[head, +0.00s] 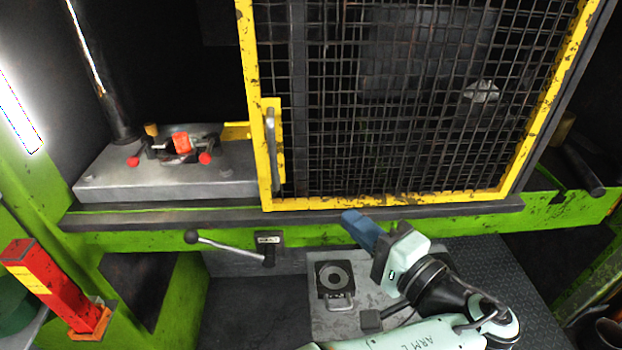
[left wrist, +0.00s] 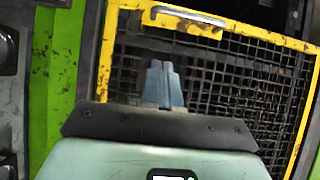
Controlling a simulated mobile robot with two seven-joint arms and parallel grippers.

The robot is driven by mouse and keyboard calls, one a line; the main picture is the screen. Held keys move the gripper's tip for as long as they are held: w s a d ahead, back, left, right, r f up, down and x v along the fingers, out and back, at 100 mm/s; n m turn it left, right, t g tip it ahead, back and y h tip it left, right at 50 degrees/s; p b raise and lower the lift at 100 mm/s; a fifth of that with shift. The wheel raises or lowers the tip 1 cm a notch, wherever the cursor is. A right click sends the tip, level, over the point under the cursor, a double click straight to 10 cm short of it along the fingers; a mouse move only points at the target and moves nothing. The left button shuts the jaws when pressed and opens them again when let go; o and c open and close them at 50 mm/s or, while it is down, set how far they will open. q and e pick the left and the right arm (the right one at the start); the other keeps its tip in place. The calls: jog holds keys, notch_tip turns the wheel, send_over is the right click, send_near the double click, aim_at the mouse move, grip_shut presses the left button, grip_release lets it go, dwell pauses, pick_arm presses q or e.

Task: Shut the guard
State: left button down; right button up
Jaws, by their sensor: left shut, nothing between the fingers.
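The guard (head: 264,85) is a yellow-framed black mesh panel on the right part of the press opening. The left part of the opening is uncovered. Its upright grey handle (head: 272,140) is on the left frame bar. The guard's frame (left wrist: 109,55) and handle (left wrist: 185,18) also show in the left wrist view, turned on their side. My left gripper (head: 350,217) has blue fingers, shut and empty. It is right of and below the handle, near the guard's lower edge, and appears clear of the handle. Its fingers (left wrist: 163,72) show against the mesh in the wrist view. My right gripper is in neither view.
A grey die block (head: 130,190) with a red-handled clamp (head: 181,145) sits in the uncovered part. A ball-ended lever (head: 225,245) sticks out below the green press rail (head: 150,240). A red post (head: 55,285) stands at left. A plate with a round fitting (head: 334,277) lies below.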

pick_arm(q)
jog(key=w+a+p, duration=0.1)
jog(key=w+a, duration=0.7)
jog(key=a, duration=0.1)
jog(key=shift+w+a+p, duration=0.3)
jog(key=shift+w, duration=0.05)
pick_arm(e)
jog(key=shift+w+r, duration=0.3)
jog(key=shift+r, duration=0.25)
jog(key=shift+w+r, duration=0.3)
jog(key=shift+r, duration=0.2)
